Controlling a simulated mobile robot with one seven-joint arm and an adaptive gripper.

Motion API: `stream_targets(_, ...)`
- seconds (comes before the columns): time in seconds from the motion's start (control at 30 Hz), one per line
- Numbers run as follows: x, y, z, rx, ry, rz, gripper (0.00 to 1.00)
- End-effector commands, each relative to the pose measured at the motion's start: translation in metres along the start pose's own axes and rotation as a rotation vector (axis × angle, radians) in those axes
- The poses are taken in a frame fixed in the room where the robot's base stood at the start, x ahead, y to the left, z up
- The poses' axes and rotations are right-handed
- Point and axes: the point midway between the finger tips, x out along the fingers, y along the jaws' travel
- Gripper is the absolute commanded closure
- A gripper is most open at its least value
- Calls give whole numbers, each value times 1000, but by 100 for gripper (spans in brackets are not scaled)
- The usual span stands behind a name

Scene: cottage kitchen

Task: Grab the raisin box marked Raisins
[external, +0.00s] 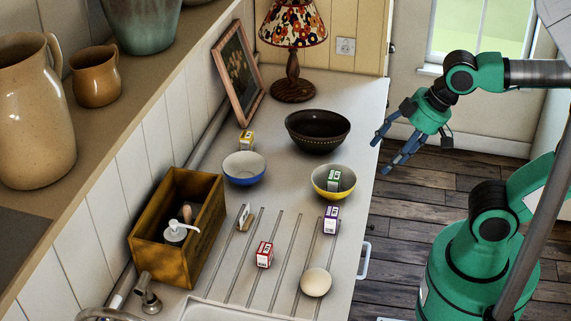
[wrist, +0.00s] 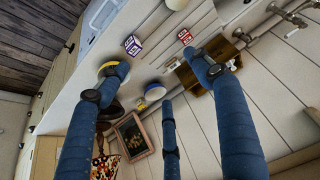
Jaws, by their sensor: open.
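Several small boxes are on the counter, and I cannot read which one says Raisins. A purple-and-white box (external: 331,220) stands near the right edge, in front of the yellow bowl; it also shows in the wrist view (wrist: 132,44). A red-and-white box (external: 264,254) stands on the grooved drainboard, also in the wrist view (wrist: 185,37). A green-and-white box (external: 334,180) is in the yellow bowl (external: 322,192). A yellow-and-white box (external: 246,140) stands behind the blue bowl (external: 243,168). My gripper (external: 385,153) is open and empty, near the counter's right edge, apart from every box.
A dark bowl (external: 318,131) stands nearest my gripper. A wooden crate (external: 165,250) with a pump bottle is at left. A white ball-like object (external: 316,282) and a small tan-and-white item (external: 245,216) lie on the drainboard. A lamp (external: 292,30) and picture frame (external: 238,72) stand behind.

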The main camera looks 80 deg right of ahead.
Motion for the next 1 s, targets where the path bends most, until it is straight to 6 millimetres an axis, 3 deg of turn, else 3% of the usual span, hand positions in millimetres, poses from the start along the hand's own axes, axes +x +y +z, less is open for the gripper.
stream_targets(0.27, 6, 3, -5, -1, -18, 4, 34)
stream_targets(0.47, 30, 13, -19, -4, -76, 15, 34)
stream_targets(0.7, 80, 34, -40, -9, -185, 27, 34)
stream_targets(1.0, 158, 69, -48, -14, -328, 25, 34)
